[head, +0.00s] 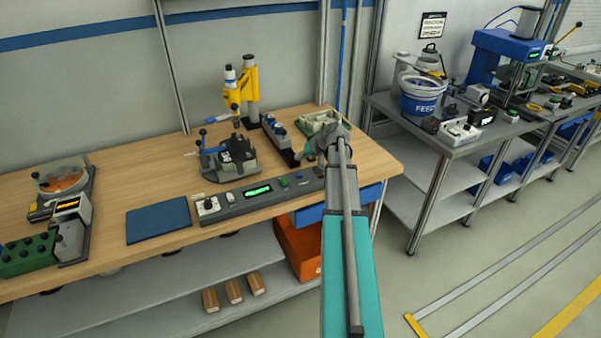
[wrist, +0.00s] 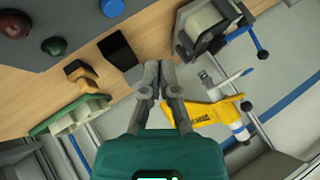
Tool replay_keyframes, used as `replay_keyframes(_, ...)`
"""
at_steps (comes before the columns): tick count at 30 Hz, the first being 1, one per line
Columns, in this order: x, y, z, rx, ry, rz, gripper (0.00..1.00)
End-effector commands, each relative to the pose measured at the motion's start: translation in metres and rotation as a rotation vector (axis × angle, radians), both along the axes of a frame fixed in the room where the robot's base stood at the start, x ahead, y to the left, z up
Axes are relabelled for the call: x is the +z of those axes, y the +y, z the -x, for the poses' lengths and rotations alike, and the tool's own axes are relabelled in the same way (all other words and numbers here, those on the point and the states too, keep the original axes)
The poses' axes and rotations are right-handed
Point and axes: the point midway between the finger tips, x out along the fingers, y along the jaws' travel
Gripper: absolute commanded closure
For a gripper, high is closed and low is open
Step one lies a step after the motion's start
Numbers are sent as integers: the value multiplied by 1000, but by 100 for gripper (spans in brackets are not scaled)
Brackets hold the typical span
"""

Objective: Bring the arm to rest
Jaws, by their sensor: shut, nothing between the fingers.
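My gripper (wrist: 160,85) shows in the wrist view with its two grey fingers together and nothing between them. The arm's end is close to a pale green tray (head: 322,120) at the bench's back right. In the wrist view the fingers appear over the bench, near a black block (wrist: 119,51) and the yellow press (wrist: 205,115). I cannot tell how high they are above it.
A grey fixture (head: 230,158) and the yellow press (head: 250,90) stand left of my arm. A control strip (head: 262,192) runs along the front edge. A blue mat (head: 158,220) lies farther left. A metal table (head: 465,135) with a blue bucket (head: 420,98) stands right, across a floor gap.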

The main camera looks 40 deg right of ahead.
Motion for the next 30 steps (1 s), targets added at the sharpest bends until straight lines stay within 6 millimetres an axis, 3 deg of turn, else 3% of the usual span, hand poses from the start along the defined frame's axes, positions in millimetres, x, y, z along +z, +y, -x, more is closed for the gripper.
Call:
replay_keyframes(23, -1, 0, 0, 0, 0, 0, 100)
replay_keyframes(30, -4, 22, -1, 23, 25, 4, 100)
